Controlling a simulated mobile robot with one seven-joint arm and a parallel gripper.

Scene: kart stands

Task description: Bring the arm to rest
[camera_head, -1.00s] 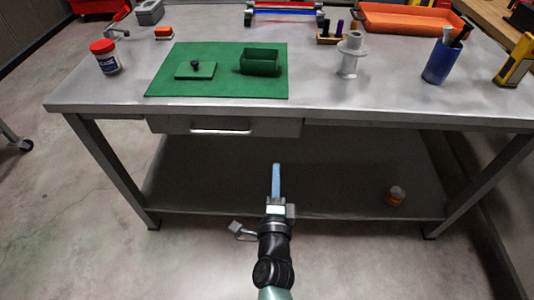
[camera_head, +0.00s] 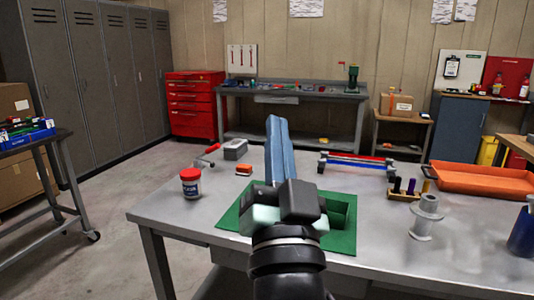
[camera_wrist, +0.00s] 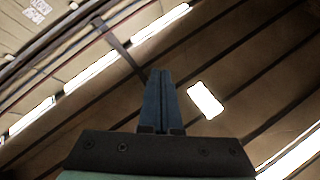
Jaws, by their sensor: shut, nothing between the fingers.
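My gripper (camera_head: 279,150) is raised over the near workbench in the head view, its blue fingers pointing up. The fingers lie together and hold nothing. In the wrist view my gripper (camera_wrist: 161,80) shows the two blue fingers side by side, with ceiling beams and bright lights beyond. My arm and gripper hide much of the green mat (camera_head: 229,217) and what lies on it; part of a green box (camera_head: 338,207) shows to the right of the wrist.
The grey workbench (camera_head: 172,214) carries a red-lidded jar (camera_head: 191,183), a grey spool (camera_head: 425,217), an orange tray (camera_head: 485,181) and a blue cup (camera_head: 524,230). A cart (camera_head: 50,165) stands left. Lockers, a red cabinet (camera_head: 193,105) and a back bench (camera_head: 290,97) stand behind. The air around my gripper is clear.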

